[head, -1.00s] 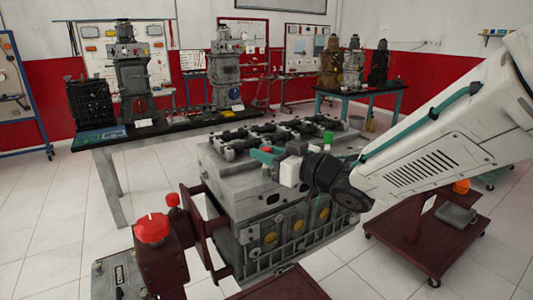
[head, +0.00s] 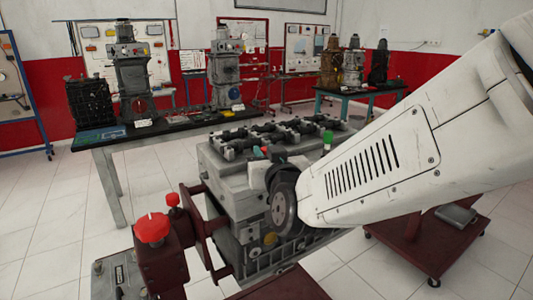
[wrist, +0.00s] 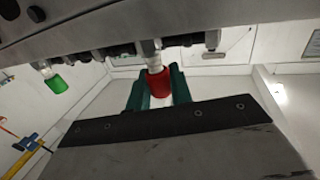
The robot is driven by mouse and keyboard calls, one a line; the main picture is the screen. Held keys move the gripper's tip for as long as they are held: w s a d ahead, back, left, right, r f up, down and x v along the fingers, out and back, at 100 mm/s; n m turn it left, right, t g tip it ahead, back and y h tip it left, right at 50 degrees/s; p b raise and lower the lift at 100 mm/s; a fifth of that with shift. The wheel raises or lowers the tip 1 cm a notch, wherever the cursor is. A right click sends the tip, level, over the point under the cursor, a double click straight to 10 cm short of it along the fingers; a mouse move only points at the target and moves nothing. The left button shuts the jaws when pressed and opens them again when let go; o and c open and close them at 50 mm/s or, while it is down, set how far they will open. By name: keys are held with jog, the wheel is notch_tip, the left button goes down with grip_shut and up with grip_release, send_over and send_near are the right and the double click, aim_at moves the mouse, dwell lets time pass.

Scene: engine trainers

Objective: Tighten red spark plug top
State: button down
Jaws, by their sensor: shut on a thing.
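The red spark plug top (wrist: 160,86) sits in the middle of the wrist view, joined to a pale plug stem (wrist: 153,58) at the engine's edge. My gripper (wrist: 157,76) has its teal fingers on both sides of the red top and is shut on it. In the head view, a small bit of red (head: 264,150) shows beside the teal of my gripper, and my wrist and arm hide most of the rest. The engine (head: 228,181) stands below my arm. How far the top is screwed down cannot be told.
A green spark plug top (head: 328,138) stands farther right on the engine; it also shows in the wrist view (wrist: 57,84). A red knob (head: 152,228) on the stand is at the front left. A bench with engines (head: 115,145) stands behind.

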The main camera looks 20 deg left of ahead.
jog(key=shift+m+t+h, duration=0.8)
jog(key=shift+m+h, duration=0.1)
jog(key=shift+h, duration=0.5)
jog(key=c, duration=1.3)
grip_release()
jog(key=v, duration=0.7)
jog(key=shift+s+d, duration=0.2)
jog(key=shift+s, duration=0.15)
